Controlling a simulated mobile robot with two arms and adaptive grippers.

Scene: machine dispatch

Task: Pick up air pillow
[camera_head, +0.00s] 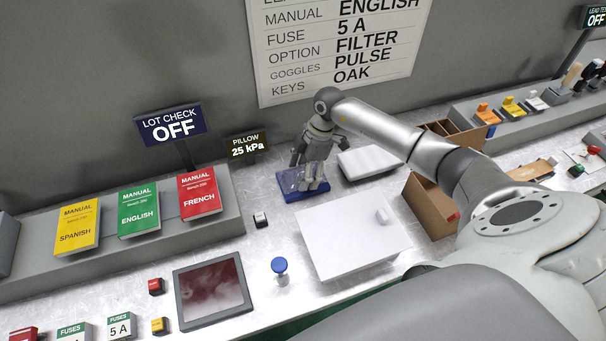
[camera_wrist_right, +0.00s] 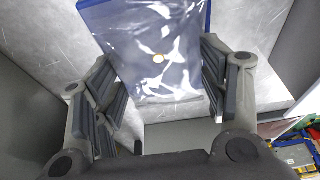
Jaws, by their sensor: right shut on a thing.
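The air pillow (camera_wrist_right: 158,50) is a clear, shiny plastic bag with a small round spot. In the right wrist view it lies between the two finger pads of my right gripper (camera_wrist_right: 160,85), which is shut on it. In the head view the right gripper (camera_head: 313,184) points down over a blue tray (camera_head: 303,196) near the back wall. The clear pillow (camera_head: 290,180) shows there at the fingers, partly hidden by them. Blue edging shows behind the pillow in the wrist view. I cannot tell whether the pillow touches the tray. My left gripper is not in view.
A "PILLOW 25 kPa" sign (camera_head: 248,145) stands left of the tray. Three manuals (camera_head: 139,210) stand left. A blue-topped knob (camera_head: 280,267) is nearby.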

